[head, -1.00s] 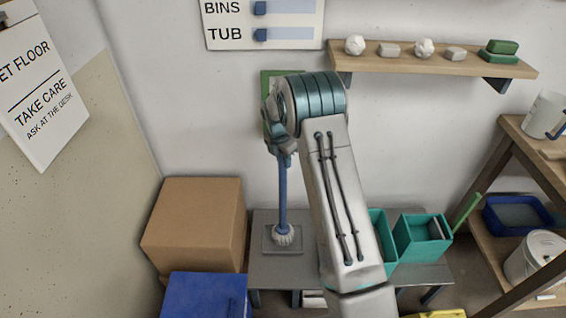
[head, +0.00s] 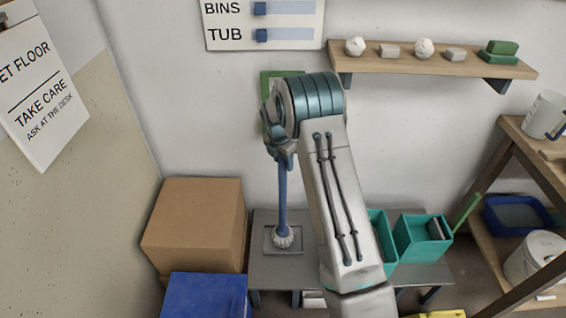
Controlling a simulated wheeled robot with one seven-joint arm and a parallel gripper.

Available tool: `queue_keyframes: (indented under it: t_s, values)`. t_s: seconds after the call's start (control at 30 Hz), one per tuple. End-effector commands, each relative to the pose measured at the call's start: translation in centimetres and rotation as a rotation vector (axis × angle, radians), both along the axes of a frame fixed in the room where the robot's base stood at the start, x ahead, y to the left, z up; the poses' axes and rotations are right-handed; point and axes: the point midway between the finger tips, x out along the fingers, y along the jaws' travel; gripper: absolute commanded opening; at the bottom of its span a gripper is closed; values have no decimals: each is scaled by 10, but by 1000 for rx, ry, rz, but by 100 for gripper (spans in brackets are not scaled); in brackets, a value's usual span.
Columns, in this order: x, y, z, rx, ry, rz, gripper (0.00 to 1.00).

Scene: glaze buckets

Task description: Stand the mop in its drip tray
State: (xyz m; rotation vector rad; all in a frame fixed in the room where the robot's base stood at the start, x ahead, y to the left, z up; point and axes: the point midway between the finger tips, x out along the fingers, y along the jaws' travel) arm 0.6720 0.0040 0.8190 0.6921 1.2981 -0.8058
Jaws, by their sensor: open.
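The mop (head: 283,200) has a blue handle and a whitish strand head. It stands close to upright, with its head over the middle of the grey drip tray (head: 269,247) on the low grey bench. The head appears to rest on the tray floor. My gripper (head: 281,152) is at the top of the handle, with its jaws open around or beside it; I cannot tell whether a finger touches it. My wrist partly hides the fingers and the handle's upper end.
A cardboard box (head: 195,225) and a blue box (head: 205,295) stand left of the bench. Teal bins (head: 420,240) are on the bench to the right, partly behind my arm. A wall shelf (head: 440,65) with small items is above. A wooden rack (head: 510,175) stands far right.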

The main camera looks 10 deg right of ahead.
Motion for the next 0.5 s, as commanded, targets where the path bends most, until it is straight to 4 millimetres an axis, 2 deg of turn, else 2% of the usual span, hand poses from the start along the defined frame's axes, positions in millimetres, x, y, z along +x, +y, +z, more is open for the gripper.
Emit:
queue_keyframes:
  t_s: [0.3,0.5]
  values:
    - [-5,8,68,1,-4,1,49]
    - [-8,12,98,0,-3,-1,49]
